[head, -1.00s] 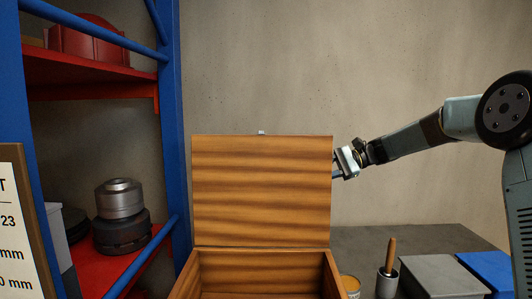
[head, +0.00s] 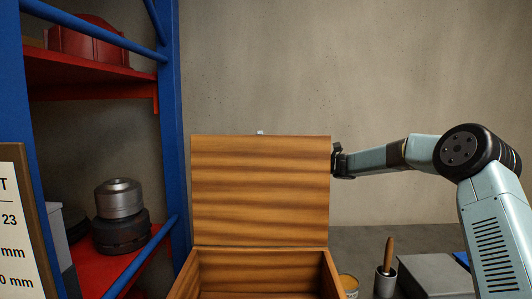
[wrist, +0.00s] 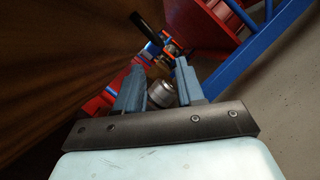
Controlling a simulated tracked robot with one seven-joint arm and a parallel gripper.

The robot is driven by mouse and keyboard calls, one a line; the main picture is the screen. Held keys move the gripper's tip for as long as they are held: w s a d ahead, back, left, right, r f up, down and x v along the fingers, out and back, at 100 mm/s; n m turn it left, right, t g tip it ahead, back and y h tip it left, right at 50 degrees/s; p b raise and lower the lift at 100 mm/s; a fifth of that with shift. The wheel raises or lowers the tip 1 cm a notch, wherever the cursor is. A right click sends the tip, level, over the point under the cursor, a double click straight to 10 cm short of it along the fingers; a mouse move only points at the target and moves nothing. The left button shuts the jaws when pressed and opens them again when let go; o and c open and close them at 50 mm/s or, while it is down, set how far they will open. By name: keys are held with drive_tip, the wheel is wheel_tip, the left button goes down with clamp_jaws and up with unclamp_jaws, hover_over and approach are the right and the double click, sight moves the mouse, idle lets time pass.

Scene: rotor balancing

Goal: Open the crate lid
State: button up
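The wooden crate (head: 255,273) stands at the bottom middle of the head view. Its lid (head: 260,190) stands upright at the crate's back edge, open, with a small metal latch (head: 260,132) on its top edge. My gripper is at the lid's right edge in the head view, its fingers hidden behind the lid. In the wrist view my gripper (wrist: 159,75) is open, with a gap between its fingers and nothing held. A brown wooden surface, apparently the lid (wrist: 60,50), fills the left of that view beside the fingers. I cannot tell whether they touch it.
A blue and red shelf rack (head: 170,120) stands at the left, holding a metal rotor part (head: 120,200) and a red part (head: 85,42). On the bench at the right are a brush pot (head: 386,280), a yellow-topped tin (head: 348,283) and a grey box (head: 435,277).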

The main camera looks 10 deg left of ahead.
sight(267, 152)
drive_tip(key=x, duration=0.9)
drive_tip(key=shift+s+a, duration=0.1)
drive_tip(key=shift+a, duration=0.05)
clamp_jaws()
idle(0.4)
